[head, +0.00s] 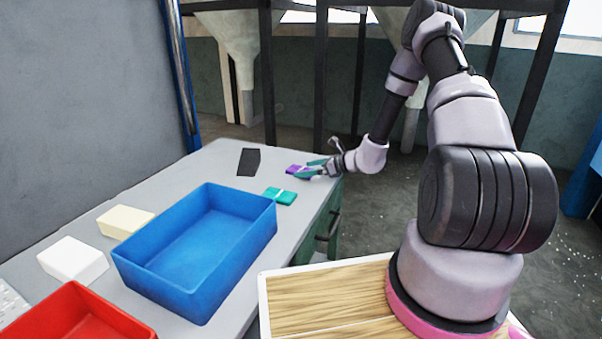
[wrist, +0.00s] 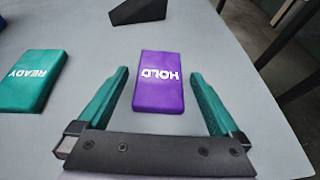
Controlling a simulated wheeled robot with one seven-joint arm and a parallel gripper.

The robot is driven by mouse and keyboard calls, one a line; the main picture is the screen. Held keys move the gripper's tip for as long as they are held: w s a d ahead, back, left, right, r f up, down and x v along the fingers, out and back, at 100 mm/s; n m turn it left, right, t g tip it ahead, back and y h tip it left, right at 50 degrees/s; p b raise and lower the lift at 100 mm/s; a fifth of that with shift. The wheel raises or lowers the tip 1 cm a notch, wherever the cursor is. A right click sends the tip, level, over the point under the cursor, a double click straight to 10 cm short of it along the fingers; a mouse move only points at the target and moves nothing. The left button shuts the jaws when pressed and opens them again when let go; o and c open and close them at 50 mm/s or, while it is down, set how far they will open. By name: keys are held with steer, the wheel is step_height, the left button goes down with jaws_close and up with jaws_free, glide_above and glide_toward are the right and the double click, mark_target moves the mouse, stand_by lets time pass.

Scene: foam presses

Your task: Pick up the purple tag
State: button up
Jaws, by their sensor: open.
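The purple tag (wrist: 158,92), with HOLD in white letters, lies flat on the grey table. In the head view the purple tag (head: 293,169) is small and partly hidden by my gripper. My gripper (wrist: 159,76) is open, with one teal finger on each side of the tag. There is a gap between each finger and the tag, and nothing is held. In the head view my gripper (head: 312,169) is low over the table near its right edge. I cannot tell its exact height.
A teal READY tag (wrist: 30,80) lies left of my gripper; it also shows in the head view (head: 280,196). A dark wedge (head: 249,162) stands farther back. The blue bin (head: 195,285), red bin (head: 100,318), white block (head: 73,260) and cream block (head: 126,221) are nearer.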

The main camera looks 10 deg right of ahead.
steer(key=shift+w+a+f, duration=0.25)
steer(key=shift+w+a, duration=0.05)
steer(key=shift+a, duration=0.05)
steer(key=c, duration=1.3)
steer(key=shift+r, duration=0.1)
